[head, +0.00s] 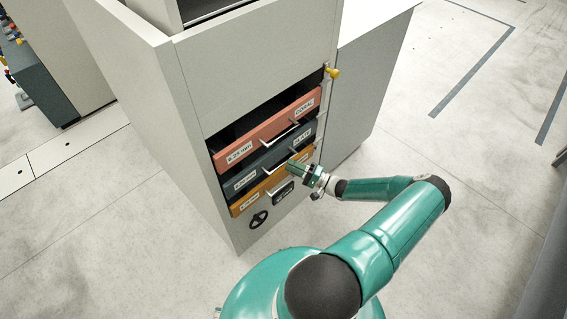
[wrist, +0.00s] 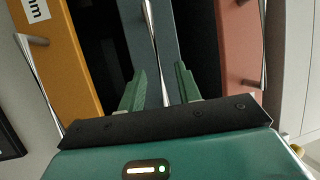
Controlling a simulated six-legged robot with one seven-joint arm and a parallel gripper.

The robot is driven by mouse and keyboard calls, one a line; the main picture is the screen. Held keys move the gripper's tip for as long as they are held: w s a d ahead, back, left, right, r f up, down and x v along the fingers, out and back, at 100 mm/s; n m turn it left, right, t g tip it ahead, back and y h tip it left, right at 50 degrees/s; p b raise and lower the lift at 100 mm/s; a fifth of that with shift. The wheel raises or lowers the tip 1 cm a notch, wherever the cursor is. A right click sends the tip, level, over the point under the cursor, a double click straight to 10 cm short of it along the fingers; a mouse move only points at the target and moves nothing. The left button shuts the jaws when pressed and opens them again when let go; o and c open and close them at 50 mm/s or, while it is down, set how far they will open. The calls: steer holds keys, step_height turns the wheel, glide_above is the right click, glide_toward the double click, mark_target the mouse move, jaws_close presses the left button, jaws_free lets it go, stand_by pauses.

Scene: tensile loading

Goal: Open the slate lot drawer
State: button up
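The slate drawer (head: 241,181) is the middle of three stacked drawers in the grey cabinet, with a thin silver handle across its front. In the wrist view the slate front (wrist: 139,45) stands upright between the orange and coral ones, and its handle (wrist: 157,60) runs down between my fingers. My gripper (wrist: 158,92) is open, with one green finger on each side of the handle and a visible gap to each. In the head view my gripper (head: 298,170) is at the right part of the drawer fronts and hides part of them.
The coral drawer (head: 262,137) is above and the orange drawer (head: 246,203) below, each with a silver handle. A black handwheel (head: 258,219) is low on the cabinet (head: 178,120). A yellow knob (head: 333,73) sticks out at upper right. The floor in front is clear.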

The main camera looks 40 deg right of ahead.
mark_target(284, 162)
steer(key=shift+x, duration=1.95)
steer(key=shift+c, duration=0.2)
jaws_close()
steer(key=s, duration=2.6)
steer(key=shift+d, duration=0.35)
steer(key=shift+s, duration=0.1)
steer(key=shift+o, duration=0.2)
jaws_free()
